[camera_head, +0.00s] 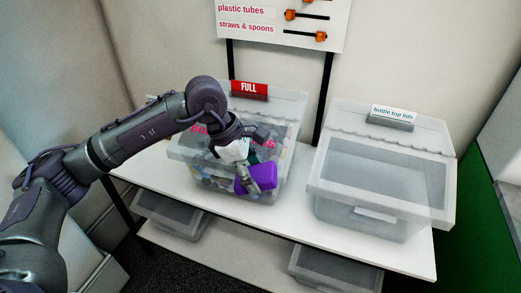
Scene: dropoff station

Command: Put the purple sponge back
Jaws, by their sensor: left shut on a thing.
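The purple sponge (263,176) is a purple block in front of the left clear bin. My left gripper (250,176) comes in from the left and is shut on the sponge, with its fingers across the sponge's left part. The arm and gripper hide part of the left bin (285,133), which is filled with mixed items and bears a red FULL sign (249,90). I cannot tell whether the sponge touches the bin. My right gripper is not in view.
A lidded clear bin (380,190) labelled bottle top lids stands at the right of the white shelf (296,215) and looks empty. More bins (335,272) sit on the lower shelf. A sign board (283,22) hangs behind. Bare shelf shows between the upper bins.

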